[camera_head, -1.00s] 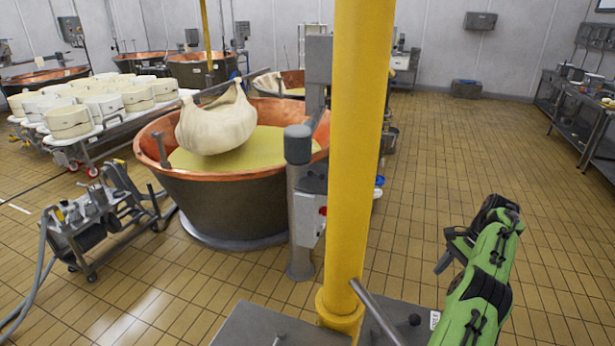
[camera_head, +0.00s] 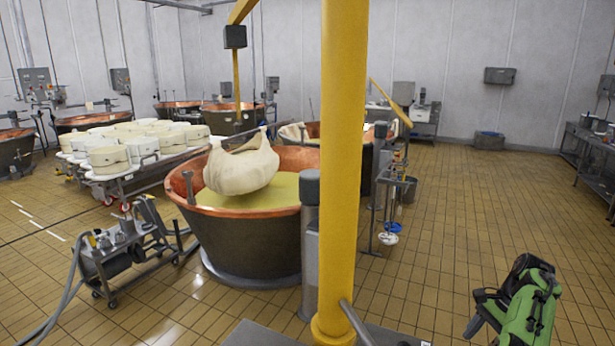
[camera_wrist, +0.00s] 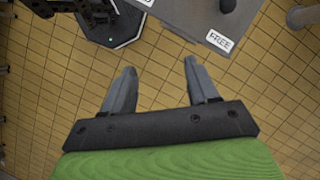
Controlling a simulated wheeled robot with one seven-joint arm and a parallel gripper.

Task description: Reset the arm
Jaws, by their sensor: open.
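My gripper (camera_wrist: 157,78) is open and empty in the wrist view, its two grey fingers pointing up the picture over the tiled floor. In the head view my green and black arm (camera_head: 530,305) is folded at the bottom right, with a grey finger at its left side. It stands to the right of the yellow post and touches nothing that I can see. The rest of the arm is cut off by the lower edge.
A yellow post (camera_head: 343,150) stands close in front. Behind it are a copper vat (camera_head: 245,235) with a hanging cloth bundle (camera_head: 242,168) and a wheeled pump (camera_head: 125,255). A metal table (camera_head: 590,145) is at the right wall. The floor (camera_head: 470,200) at right is open.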

